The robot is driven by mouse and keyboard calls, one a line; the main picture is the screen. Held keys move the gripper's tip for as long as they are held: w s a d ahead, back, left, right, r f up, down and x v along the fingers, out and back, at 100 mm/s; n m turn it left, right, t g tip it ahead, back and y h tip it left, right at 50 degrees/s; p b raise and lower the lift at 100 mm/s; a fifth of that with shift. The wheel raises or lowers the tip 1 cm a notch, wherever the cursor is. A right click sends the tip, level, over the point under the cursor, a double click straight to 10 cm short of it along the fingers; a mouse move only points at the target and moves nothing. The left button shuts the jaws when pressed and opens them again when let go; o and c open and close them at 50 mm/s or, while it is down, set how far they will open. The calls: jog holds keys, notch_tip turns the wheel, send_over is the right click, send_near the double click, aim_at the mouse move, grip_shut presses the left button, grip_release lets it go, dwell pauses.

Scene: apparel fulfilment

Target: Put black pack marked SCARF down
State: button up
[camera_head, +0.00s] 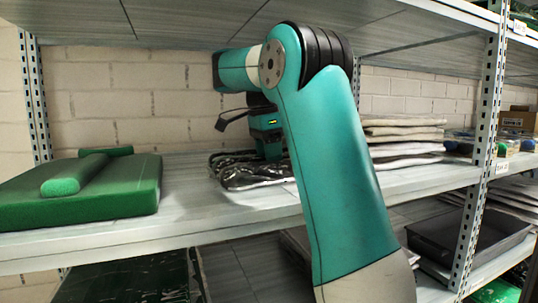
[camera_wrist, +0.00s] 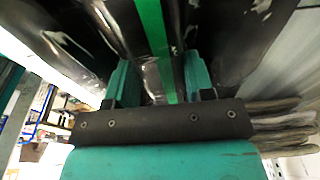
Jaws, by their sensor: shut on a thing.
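My gripper (camera_wrist: 160,82) is shut on a glossy black pack (camera_wrist: 232,42) with a green stripe between the two teal fingers. In the head view, my gripper (camera_head: 268,142) points down at the middle of the shelf, and black shiny wrapping (camera_head: 250,175) shows beneath it at shelf level. I cannot tell from the frames whether this wrapping is one pack or more. No SCARF marking is readable in either view. My arm hides part of the pack and the shelf behind it.
The grey shelf (camera_head: 190,205) has a green block with a green roll (camera_head: 85,190) at left. A stack of pale flat packs (camera_head: 405,140) stands right of my arm. A shelf above limits height. A dark tray (camera_head: 470,240) is below right.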

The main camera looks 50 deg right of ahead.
jog(key=o, duration=1)
jog(key=shift+f, duration=0.1)
jog(key=r+p, duration=0.5)
jog(key=a+r+p, duration=0.1)
jog(key=r+p, duration=0.2)
jog(key=shift+w, duration=0.25)
jog(key=shift+f, duration=0.1)
